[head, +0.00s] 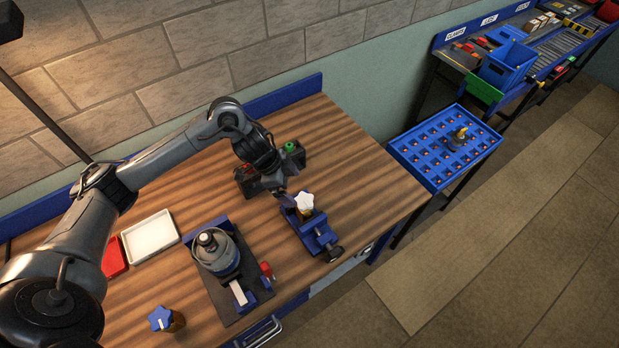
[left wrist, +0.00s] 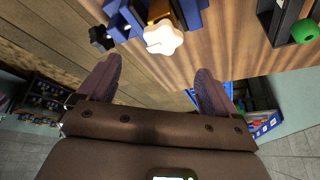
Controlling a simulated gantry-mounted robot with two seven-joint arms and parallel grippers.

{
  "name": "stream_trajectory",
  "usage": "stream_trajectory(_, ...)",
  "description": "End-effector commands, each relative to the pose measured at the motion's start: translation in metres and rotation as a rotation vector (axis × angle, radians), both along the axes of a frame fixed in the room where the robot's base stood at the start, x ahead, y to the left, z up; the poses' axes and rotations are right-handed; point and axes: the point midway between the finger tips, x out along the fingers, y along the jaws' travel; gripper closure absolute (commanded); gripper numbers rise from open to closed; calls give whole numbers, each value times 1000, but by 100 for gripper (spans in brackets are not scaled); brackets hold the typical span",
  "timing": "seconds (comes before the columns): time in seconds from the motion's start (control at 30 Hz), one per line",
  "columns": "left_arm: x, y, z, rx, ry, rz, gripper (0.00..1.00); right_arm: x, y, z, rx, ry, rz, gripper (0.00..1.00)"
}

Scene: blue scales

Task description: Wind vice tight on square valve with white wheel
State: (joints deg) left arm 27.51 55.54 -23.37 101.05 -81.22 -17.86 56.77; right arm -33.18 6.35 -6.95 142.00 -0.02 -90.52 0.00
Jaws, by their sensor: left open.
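The blue vice (head: 318,236) stands on the wooden bench. A valve with a white wheel (head: 304,201) sits at its far end, between its jaws as far as I can tell. The white wheel also shows in the left wrist view (left wrist: 163,37), with brassy metal beside it. The vice's black handle (head: 335,253) is at the bench's front side and shows in the left wrist view (left wrist: 100,38). My left gripper (left wrist: 155,76) is open and empty, its fingers apart from the wheel. In the head view, it is just beside the white wheel. My right gripper is out of view.
A fixture with a round grey device (head: 217,252) stands left of the vice. A valve with a blue wheel (head: 161,318) is at the front left. A black box with a green knob (head: 291,147) is behind my gripper. A white tray (head: 150,236) lies left. The bench's right end is clear.

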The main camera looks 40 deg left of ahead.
Motion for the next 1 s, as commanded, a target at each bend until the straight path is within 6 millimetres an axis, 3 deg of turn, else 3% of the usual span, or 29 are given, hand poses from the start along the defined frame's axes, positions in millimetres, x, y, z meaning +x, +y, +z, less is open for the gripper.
stream_trajectory(0.17, -2, 12, -3, 0, 42, 21, 7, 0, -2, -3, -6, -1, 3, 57)
stream_trajectory(0.7, 14, -12, -73, 0, 43, 19, 7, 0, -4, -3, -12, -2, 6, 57)
stream_trajectory(1.0, 20, -18, -94, 3, 39, 18, 7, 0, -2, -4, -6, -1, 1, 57)
